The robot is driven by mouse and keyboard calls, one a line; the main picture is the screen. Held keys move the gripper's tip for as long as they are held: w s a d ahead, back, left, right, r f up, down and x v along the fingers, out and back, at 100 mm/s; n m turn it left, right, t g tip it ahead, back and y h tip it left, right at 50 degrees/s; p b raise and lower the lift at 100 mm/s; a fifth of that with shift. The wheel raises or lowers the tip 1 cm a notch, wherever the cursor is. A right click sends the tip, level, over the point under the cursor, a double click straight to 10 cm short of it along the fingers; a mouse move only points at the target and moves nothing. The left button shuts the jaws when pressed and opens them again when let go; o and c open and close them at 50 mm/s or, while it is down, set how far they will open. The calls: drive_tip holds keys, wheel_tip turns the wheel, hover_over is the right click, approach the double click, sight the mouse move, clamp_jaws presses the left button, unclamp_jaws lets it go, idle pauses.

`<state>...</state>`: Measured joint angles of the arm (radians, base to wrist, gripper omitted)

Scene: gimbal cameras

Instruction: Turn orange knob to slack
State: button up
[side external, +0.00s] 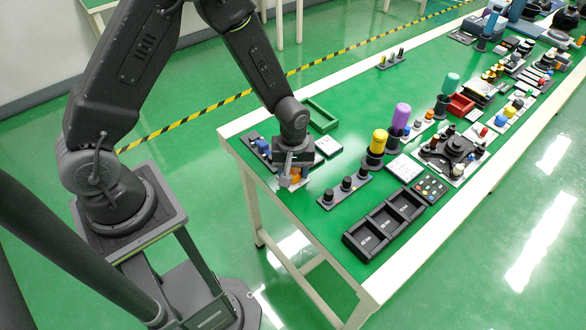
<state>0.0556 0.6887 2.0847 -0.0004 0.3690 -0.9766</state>
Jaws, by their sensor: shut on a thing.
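The orange knob (295,176) is near the left end of the green table, mostly hidden behind the jaws of my gripper (291,182). My gripper points down and is shut on the orange knob. The marks around the knob are hidden or too small to read, so its setting cannot be told.
A panel with a blue knob (263,146) is just left of my gripper. A strip with several black knobs (346,185) is close to its right. A green tray (320,115) and white card (328,147) lie behind. A black compartment tray (359,246) sits at the front edge.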

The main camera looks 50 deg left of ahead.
drive_tip(key=shift+w+n, duration=0.15)
drive_tip(key=shift+n, duration=0.25)
drive_tip(key=o, duration=0.9)
drive_tip(key=shift+o, duration=0.2)
drive_tip(key=shift+r, duration=0.1)
wheel_tip(320, 180, up, 14)
wheel_tip(320, 180, up, 10)
drive_tip(key=m+t, duration=0.2)
drive_tip(key=m, duration=0.2)
hover_over(293, 170)
drive_tip(key=s+a, duration=0.1)
drive_tip(key=s, duration=0.4)
drive_tip(key=s+a+r+m+t, duration=0.1)
drive_tip(key=s+r+m+t, duration=0.2)
drive_tip(key=s+r+m, duration=0.3)
drive_tip(key=s+m, duration=0.1)
drive_tip(key=s, duration=0.4)
drive_tip(key=shift+t, duration=0.3)
